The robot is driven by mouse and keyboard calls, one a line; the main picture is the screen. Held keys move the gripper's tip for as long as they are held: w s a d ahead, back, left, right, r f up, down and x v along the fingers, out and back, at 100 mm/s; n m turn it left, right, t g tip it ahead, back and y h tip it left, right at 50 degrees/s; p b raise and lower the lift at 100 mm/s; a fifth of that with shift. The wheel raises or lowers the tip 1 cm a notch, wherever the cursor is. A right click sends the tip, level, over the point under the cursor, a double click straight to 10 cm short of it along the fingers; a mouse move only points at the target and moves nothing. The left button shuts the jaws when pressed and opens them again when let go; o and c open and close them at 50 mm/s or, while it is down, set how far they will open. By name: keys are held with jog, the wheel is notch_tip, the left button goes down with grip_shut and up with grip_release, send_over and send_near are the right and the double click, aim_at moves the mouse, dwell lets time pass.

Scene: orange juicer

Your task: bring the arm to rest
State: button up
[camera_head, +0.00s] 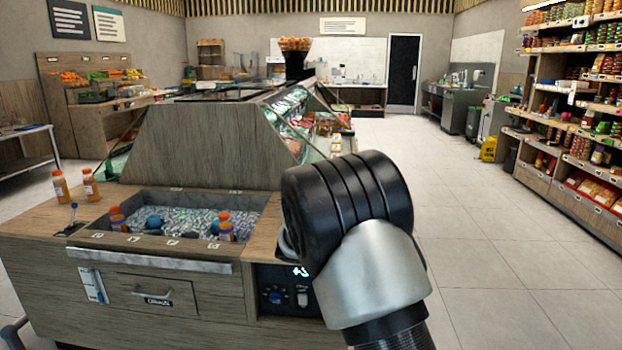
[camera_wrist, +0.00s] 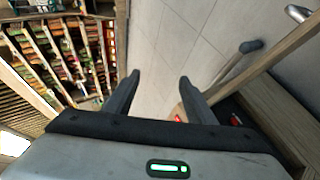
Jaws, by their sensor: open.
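My gripper (camera_wrist: 160,92) shows in the wrist view with its two dark fingers spread apart and nothing between them. Pale floor tiles lie beyond the fingertips. In the head view my arm rises at the front, right of the middle, and covers the right end of the wooden counter (camera_head: 200,285). The gripper itself cannot be made out in the head view.
The counter has an ice-filled bin (camera_head: 185,218) with orange-capped bottles in it. Two juice bottles (camera_head: 60,186) stand at the counter's left. Stocked shelves (camera_head: 575,120) line the right. The tiled floor (camera_head: 490,240) between is clear, with a yellow bucket (camera_head: 488,149) further back.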

jog(key=s+d+r+m+g+y, duration=0.1)
jog(key=s+r+y, duration=0.1)
jog(key=s+r, duration=0.3)
jog(key=s+d+r+m+y, duration=0.1)
jog(key=s+d+r+y, duration=0.1)
jog(key=s, duration=0.6)
jog(key=s+d+r+g+y, duration=0.1)
jog(key=s+r+y, duration=0.1)
jog(key=s+r, duration=0.3)
jog(key=s+a+t+y, duration=0.1)
jog(key=s+a+y, duration=0.15)
jog(key=s, duration=0.55)
jog(key=s+a+t+y, duration=0.1)
jog(key=s+a+y, duration=0.15)
jog(key=s, duration=0.55)
notch_tip(320, 180, up, 28)
jog(key=p, duration=2.7)
jog(key=shift+s+a+r+m+h+p, duration=0.15)
jog(key=shift+s+a+m+h+p, duration=0.15)
jog(key=shift+s+h, duration=0.1)
